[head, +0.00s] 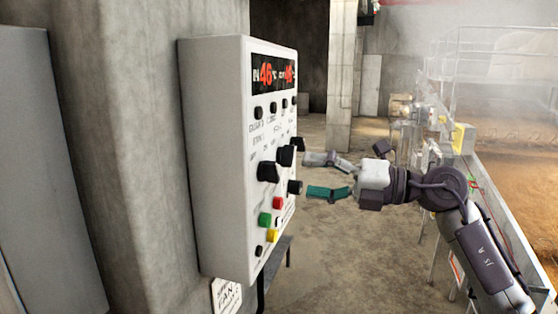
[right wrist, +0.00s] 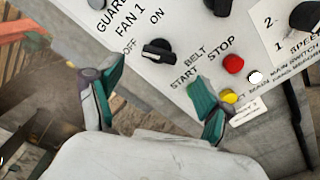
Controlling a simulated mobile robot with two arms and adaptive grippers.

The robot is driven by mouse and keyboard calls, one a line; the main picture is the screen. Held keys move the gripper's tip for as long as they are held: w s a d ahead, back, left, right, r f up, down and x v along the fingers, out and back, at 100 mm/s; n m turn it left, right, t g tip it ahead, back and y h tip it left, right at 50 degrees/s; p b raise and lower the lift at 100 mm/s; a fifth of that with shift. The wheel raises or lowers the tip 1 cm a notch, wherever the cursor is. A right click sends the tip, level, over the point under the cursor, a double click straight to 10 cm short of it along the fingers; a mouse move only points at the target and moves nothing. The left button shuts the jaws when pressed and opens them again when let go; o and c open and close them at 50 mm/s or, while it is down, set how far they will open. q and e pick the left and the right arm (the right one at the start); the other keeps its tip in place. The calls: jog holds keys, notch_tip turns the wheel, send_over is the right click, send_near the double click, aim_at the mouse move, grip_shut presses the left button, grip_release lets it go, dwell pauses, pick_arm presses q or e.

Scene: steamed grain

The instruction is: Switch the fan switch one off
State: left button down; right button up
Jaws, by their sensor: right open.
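The fan 1 switch (right wrist: 158,50) is a black rotary knob on the white control panel (head: 215,150), with FAN 1, OFF and ON printed beside it in the right wrist view. Its handle lies roughly crosswise in that view, but I cannot tell which end is the pointer. In the head view, I cannot tell for certain which black knob it is. My right gripper (head: 308,175) is open, close to the panel's face. In the right wrist view its green-padded fingers (right wrist: 158,80) are spread on either side of the knob's direction, apparently empty. My left gripper is out of view.
Red (right wrist: 233,63) and yellow (right wrist: 229,96) buttons sit near the knob, with BELT START and STOP labels. A larger black knob (right wrist: 305,18) is at the right. A concrete pillar (head: 120,150) stands left of the panel. Floor (head: 350,260) is open below my right arm.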

aim_at(278, 173)
jog(key=p+x, duration=0.2)
jog(key=x, duration=0.4)
jog(key=shift+r, duration=0.15)
jog(key=shift+w+a, duration=0.1)
jog(key=shift+a, duration=0.3)
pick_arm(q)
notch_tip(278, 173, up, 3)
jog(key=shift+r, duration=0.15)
pick_arm(e)
jog(key=c, duration=1.2)
jog(key=shift+o, duration=0.2)
jog(key=shift+d+f+n+b, duration=0.1)
jog(key=shift+f+n+b, duration=0.3)
jog(key=shift+n+b, duration=0.6)
jog(key=shift+r+b, duration=0.15)
jog(key=shift+b, duration=0.35)
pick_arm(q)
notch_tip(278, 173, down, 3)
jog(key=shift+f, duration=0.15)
pick_arm(e)
jog(key=shift+r, duration=0.1)
